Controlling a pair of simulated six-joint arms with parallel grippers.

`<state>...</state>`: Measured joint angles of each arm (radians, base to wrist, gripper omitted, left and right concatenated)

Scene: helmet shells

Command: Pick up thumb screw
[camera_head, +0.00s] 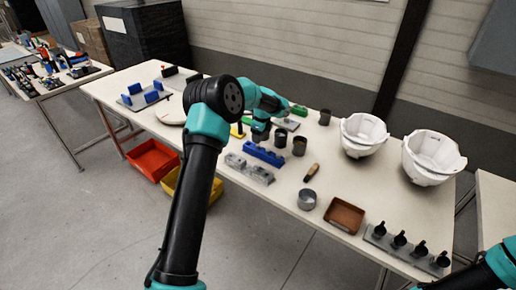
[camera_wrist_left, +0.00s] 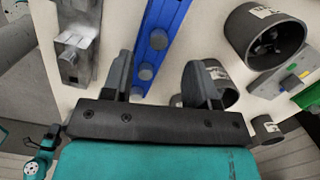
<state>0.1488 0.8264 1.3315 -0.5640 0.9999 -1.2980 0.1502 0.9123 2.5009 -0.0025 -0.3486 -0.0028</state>
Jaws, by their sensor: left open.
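My left gripper (camera_head: 262,132) is open above the middle of the table, over a blue rail (camera_head: 263,155). In the left wrist view the fingers of my left gripper (camera_wrist_left: 160,72) stand apart on either side of the blue rail's end (camera_wrist_left: 164,15). Small grey round-headed pieces (camera_wrist_left: 146,71) sit on the rail; one lies between the fingers in the picture, with no contact visible. I cannot tell for sure whether these are the thumb screws. Black knobbed pieces (camera_head: 399,240) stand in a grey strip at the table's front right. My right gripper is out of view.
Dark cups (camera_head: 299,146) stand just right of the rail, one partly behind a finger in the wrist view. Grey metal blocks (camera_head: 249,169) lie in front. White helmet shells (camera_head: 362,135) and a brown tray (camera_head: 344,216) are farther right.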

